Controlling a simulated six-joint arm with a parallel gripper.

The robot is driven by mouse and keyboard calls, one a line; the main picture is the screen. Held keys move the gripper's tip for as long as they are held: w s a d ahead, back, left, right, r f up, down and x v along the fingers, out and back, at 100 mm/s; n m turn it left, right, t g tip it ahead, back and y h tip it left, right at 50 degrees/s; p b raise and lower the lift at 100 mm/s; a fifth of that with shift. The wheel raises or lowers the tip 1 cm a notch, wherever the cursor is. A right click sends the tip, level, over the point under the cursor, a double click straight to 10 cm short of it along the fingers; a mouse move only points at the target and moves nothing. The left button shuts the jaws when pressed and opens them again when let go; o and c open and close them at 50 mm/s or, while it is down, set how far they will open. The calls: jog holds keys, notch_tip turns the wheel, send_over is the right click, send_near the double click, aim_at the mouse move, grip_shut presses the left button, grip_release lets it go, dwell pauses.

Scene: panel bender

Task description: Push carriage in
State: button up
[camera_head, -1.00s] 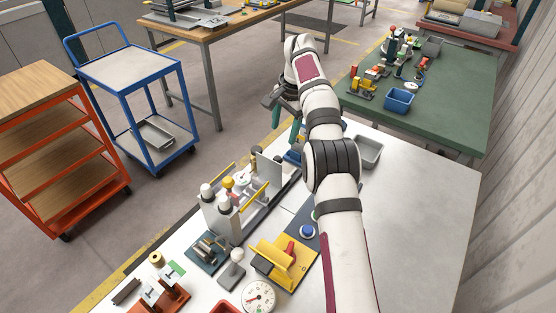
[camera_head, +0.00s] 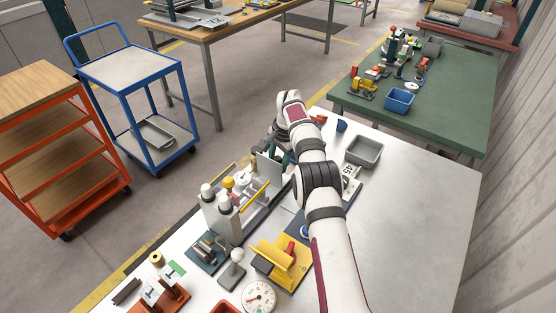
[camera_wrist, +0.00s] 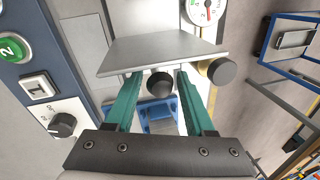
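My gripper (camera_head: 281,158) is at the far side of this plate, partly hidden by my arm. In the wrist view its teal fingers (camera_wrist: 155,88) are apart, with the tips at or very close to the plate. A dark round knob (camera_wrist: 160,83) shows between them; I see no grip on it. Another dark knob (camera_wrist: 222,70) is right of the fingers.
A panel with a green button (camera_wrist: 11,47) and a black dial (camera_wrist: 63,124) lies left in the wrist view. A grey bin (camera_head: 364,151) stands behind my arm. A yellow fixture (camera_head: 282,262) and dial gauge (camera_head: 259,296) are nearer. The bench's right side is clear.

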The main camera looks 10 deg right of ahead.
grip_shut()
jog(key=shift+d, duration=0.1)
dwell(1.0)
